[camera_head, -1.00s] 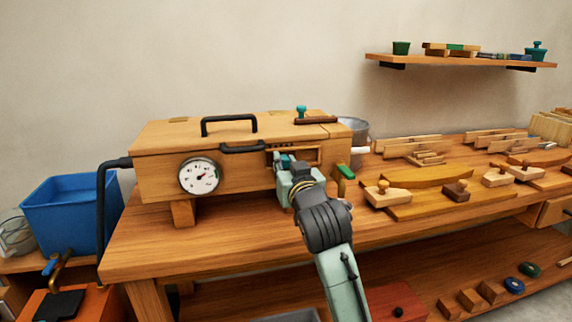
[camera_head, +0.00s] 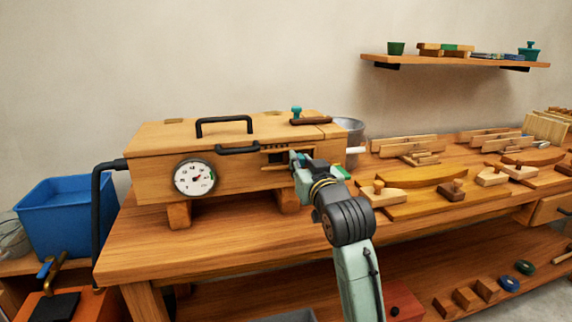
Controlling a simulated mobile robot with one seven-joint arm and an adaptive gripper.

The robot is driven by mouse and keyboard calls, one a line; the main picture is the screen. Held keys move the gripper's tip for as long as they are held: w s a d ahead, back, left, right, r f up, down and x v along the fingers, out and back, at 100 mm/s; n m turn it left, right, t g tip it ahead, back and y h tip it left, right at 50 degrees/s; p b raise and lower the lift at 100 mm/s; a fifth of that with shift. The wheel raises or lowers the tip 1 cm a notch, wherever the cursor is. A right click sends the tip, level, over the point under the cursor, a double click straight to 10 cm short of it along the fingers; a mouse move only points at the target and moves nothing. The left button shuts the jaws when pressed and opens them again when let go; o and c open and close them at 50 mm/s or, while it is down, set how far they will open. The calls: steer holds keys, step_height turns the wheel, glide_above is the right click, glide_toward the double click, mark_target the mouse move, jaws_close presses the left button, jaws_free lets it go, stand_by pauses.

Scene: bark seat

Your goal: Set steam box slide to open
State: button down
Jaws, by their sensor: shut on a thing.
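The steam box (camera_head: 150,170) is a long wooden chest on the bench, with a black lid handle, a front handle and a round dial (camera_head: 194,178). Its slide sits in a framed slot (camera_head: 274,157) at the right of the front face; a dark opening shows at the slot's left part. My gripper (camera_head: 297,160) is at the right end of this slot, shut on the slide. The fingertips and most of the slide are hidden by the gripper body.
A teal-knobbed wooden piece (camera_head: 297,114) sits on the box lid. A metal bucket (camera_head: 349,132) stands behind the box's right end. Wooden forms and clamps (camera_head: 425,178) cover the bench to the right. A blue bin (camera_head: 66,215) stands at the left. The bench front is clear.

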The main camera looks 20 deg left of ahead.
steer(key=shift+w+d, duration=0.15)
steer(key=shift+d, duration=0.15)
steer(key=c, duration=1.5)
jaws_free()
steer(key=v, duration=1.2)
